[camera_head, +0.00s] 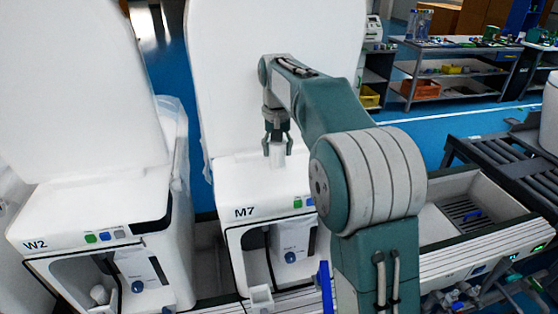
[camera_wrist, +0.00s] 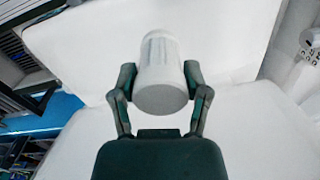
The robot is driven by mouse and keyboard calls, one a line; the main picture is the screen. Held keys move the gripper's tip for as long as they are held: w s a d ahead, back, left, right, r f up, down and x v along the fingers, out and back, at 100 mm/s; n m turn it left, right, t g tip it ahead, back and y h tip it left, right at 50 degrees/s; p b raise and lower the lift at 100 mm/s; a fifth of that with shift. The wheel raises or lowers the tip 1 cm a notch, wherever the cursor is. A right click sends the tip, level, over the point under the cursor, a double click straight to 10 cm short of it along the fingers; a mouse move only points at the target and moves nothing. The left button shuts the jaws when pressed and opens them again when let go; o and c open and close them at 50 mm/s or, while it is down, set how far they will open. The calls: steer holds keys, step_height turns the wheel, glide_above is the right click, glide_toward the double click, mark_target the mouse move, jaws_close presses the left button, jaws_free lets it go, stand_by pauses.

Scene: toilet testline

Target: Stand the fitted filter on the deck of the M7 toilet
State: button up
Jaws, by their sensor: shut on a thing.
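The white cylindrical filter (camera_head: 277,155) is between the fingers of my gripper (camera_head: 277,143), just above or touching the white deck of the M7 toilet (camera_head: 236,172). I cannot tell whether there is a gap under it. In the wrist view the filter (camera_wrist: 161,75) is ribbed on its side, and the two dark fingers of my gripper (camera_wrist: 160,88) close on it from both sides. The M7 toilet's raised white lid (camera_head: 225,75) stands behind. The M7 label and coloured buttons are on the front edge of the deck.
The W2 toilet (camera_head: 100,215) stands to the left with its lid raised. A roller conveyor (camera_head: 500,165) and a grey bin (camera_head: 470,205) are at the right. Shelves with parts (camera_head: 455,75) stand at the back right. The deck around the filter looks clear.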

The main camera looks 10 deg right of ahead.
mark_target(276, 162)
steer(key=shift+w+a+f, duration=0.2)
steer(key=shift+f, duration=0.05)
steer(key=f, duration=0.3)
steer(key=shift+w+f, duration=0.15)
steer(key=shift+w, duration=0.1)
steer(key=shift+d+f, duration=0.1)
steer(key=shift+f, duration=0.15)
steer(key=shift+d, duration=0.2)
steer(key=shift+f, duration=0.15)
steer(key=o, duration=1.1)
steer(key=shift+a, duration=0.2)
steer(key=shift+c, duration=0.2)
steer(key=shift+o, duration=0.5)
steer(key=shift+a, duration=0.1)
